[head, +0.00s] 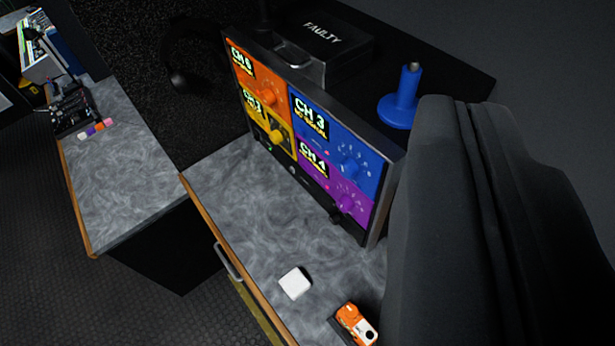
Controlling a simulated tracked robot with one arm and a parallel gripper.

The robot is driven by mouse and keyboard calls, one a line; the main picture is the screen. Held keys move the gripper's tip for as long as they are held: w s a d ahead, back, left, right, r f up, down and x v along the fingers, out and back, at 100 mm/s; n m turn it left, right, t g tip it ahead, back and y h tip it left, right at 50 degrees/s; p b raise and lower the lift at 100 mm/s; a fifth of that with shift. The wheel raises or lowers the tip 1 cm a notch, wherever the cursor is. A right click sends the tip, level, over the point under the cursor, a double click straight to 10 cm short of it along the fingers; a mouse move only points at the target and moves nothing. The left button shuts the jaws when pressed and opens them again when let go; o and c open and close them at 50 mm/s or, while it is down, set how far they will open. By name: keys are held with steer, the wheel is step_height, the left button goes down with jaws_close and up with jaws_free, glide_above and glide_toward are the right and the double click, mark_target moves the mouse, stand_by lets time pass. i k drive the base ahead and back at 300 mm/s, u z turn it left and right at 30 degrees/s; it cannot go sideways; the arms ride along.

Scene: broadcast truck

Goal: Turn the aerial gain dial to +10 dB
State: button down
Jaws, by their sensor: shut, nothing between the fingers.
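A panel with a screen (312,110) stands on the grey desk. My gripper (468,101) is the large dark grey shape at the right. Its fingers are shut together and empty, and appear right of the panel, hiding the desk's right part.
A white block (295,282) and an orange device (355,325) lie on the desk in front of the panel. A black FAULTY box (317,40) and a blue stand (401,100) are behind it. Another desk (120,185) is at left. Dark floor (60,290) lies open at lower left.

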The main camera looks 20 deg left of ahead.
mark_target(336, 218)
steer(key=u, duration=0.05)
steer(key=k, duration=1.45)
steer(key=u, duration=0.3)
steer(key=i, duration=1.05)
steer(key=z, duration=0.05)
